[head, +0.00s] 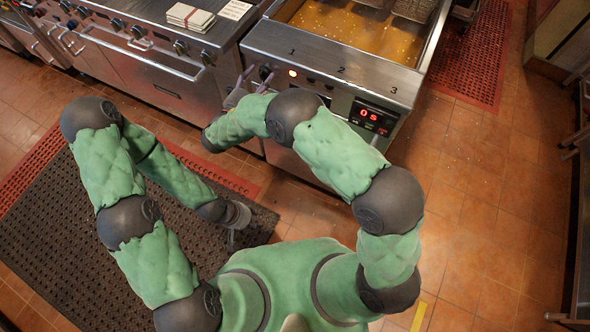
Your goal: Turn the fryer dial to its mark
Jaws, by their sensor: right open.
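My left gripper (238,236) hangs low over the dark floor mat, away from the fryer. Its fingers are too small to read.
The grill counter (150,62) with several knobs adjoins on the left. Tiled floor (480,200) is open on the right.

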